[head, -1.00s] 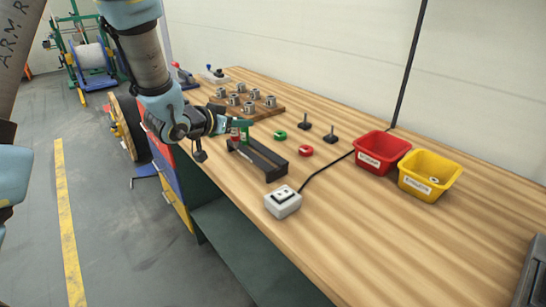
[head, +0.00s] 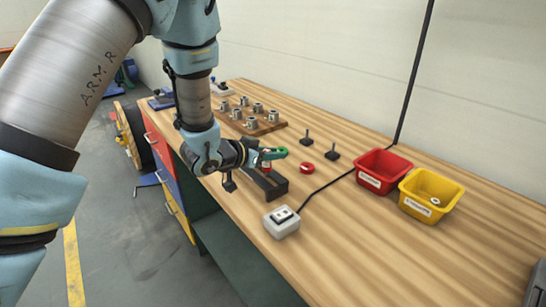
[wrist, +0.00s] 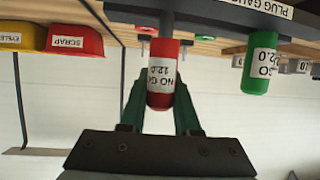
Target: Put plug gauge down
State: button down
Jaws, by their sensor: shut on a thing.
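The red plug gauge (wrist: 161,85), marked NO GO 12.0, is between the green fingers of my gripper (wrist: 160,110) in the wrist view. My gripper is shut on its red handle. In the head view my gripper (head: 262,158) is over the black gauge rack (head: 268,185), with a bit of red just below the fingers. The rack's label shows at the top of the upside-down wrist view (wrist: 250,8). A green gauge (wrist: 262,62), marked GO, is beside the red one, apart from it. I cannot tell whether the red gauge's end is seated in the rack.
A grey switch box (head: 282,222) with a cable is close in front of the rack. Red (head: 382,171) and yellow (head: 430,195) bins stand to the right. A wooden block (head: 250,123) holds several metal parts.

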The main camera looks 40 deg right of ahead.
jog(key=shift+f, duration=0.85)
jog(key=shift+f, duration=0.1)
jog(key=shift+f, duration=0.15)
jog(key=c, duration=0.6)
grip_release()
